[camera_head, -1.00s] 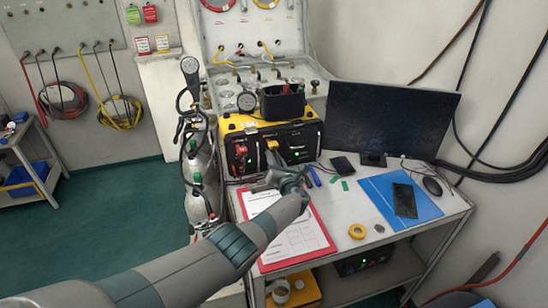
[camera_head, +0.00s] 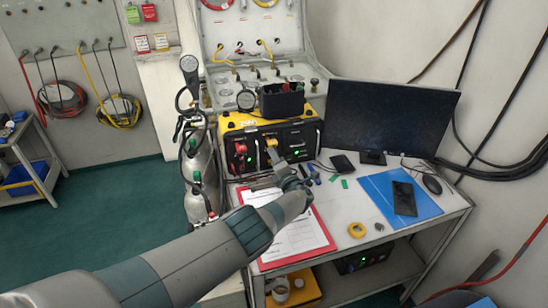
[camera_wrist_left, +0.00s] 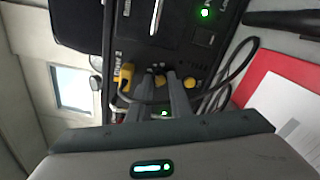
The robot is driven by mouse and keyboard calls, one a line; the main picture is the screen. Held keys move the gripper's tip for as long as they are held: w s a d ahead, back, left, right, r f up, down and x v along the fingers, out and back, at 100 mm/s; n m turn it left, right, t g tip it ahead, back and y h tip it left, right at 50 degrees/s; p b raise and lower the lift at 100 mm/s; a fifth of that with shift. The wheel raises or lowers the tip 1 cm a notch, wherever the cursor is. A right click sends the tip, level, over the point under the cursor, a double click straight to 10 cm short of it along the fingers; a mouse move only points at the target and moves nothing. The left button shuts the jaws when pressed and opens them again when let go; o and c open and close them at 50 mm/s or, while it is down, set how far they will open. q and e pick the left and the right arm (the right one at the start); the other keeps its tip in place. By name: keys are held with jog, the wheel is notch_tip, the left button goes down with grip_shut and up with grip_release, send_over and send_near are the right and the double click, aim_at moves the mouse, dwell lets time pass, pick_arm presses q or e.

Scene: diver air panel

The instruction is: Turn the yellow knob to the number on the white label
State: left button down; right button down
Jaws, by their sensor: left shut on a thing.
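The yellow knob (camera_head: 270,141) is on the front of the black and yellow panel box (camera_head: 238,124), right of a red knob (camera_head: 240,149). In the left wrist view the yellow knob (camera_wrist_left: 125,78) shows just ahead of and beside the fingertips, near white lettering on the black face. I cannot make out the number on a white label. My right gripper is not in view.
A red clipboard (camera_head: 318,238) with paper lies below my arm. A monitor (camera_head: 390,115), a blue folder (camera_head: 380,188) and yellow tape (camera_head: 357,230) are on the bench to the right. Gas cylinders (camera_head: 199,172) stand left of the box. A black cable (camera_wrist_left: 243,68) loops near the fingers.

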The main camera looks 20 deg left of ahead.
pick_arm(q)
jog(key=shift+w+r+m+b, duration=0.1)
jog(key=shift+m+b, duration=0.25)
jog(key=shift+m, duration=1.55)
jog(key=c, duration=1.6)
grip_release()
